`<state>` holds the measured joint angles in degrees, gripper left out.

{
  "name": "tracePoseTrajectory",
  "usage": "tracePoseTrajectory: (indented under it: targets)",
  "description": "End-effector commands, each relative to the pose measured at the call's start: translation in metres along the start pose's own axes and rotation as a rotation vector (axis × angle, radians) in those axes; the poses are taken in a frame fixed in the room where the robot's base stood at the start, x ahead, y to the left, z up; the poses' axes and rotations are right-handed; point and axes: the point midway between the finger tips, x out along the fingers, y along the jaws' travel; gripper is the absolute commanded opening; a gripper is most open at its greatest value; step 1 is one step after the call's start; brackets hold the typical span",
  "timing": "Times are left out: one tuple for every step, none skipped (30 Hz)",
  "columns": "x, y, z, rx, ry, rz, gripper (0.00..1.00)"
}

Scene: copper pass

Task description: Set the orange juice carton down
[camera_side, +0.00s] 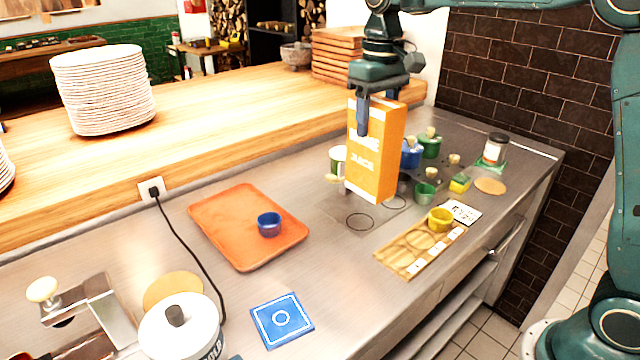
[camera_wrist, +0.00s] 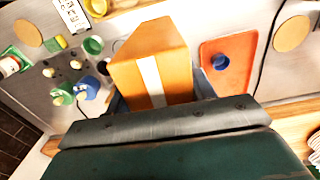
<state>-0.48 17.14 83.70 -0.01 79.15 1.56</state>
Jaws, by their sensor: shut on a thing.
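In the wrist view the carton's top (camera_wrist: 150,65), with a white strip, sits between the fingers of my gripper (camera_wrist: 160,98). The carton hides part of the counter behind it.
An orange tray (camera_side: 225,215) with a blue cup (camera_side: 269,224) lies to the left. A wooden board (camera_side: 395,262) with a yellow cup (camera_side: 439,219) is in front right. Green and blue pots (camera_side: 411,153) stand close behind right. A blue mat (camera_side: 282,320) lies at the front.

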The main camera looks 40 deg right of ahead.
Motion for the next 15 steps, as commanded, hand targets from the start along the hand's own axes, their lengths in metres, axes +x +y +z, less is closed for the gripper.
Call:
tracePoseTrajectory:
  targets:
    - [-0.005,-0.003,-0.002,0.008,0.007,0.000,0.00]
    - [-0.007,-0.004,-0.003,0.015,0.006,0.000,0.00]
    - [-0.009,-0.006,-0.004,0.026,0.007,0.000,0.00]
    - [-0.012,-0.008,-0.006,0.036,0.007,0.000,0.00]
    - [-0.015,-0.010,-0.007,0.045,0.007,0.000,0.00]
    - [-0.018,-0.013,-0.008,0.060,0.007,-0.001,0.00]
    - [-0.021,-0.016,-0.009,0.071,0.008,-0.001,0.00]
    - [-0.025,-0.019,-0.011,0.084,0.008,-0.001,0.00]
    - [-0.030,-0.022,-0.012,0.103,0.008,-0.001,0.00]
    - [-0.033,-0.025,-0.013,0.116,0.008,-0.001,0.00]
    - [-0.037,-0.028,-0.014,0.131,0.008,-0.001,0.00]
    - [-0.042,-0.033,-0.016,0.150,0.007,-0.001,0.00]
    - [-0.046,-0.036,-0.017,0.166,0.008,-0.002,0.00]
    - [-0.049,-0.039,-0.017,0.181,0.007,-0.001,0.00]
    - [-0.054,-0.043,-0.018,0.201,0.008,-0.002,0.00]
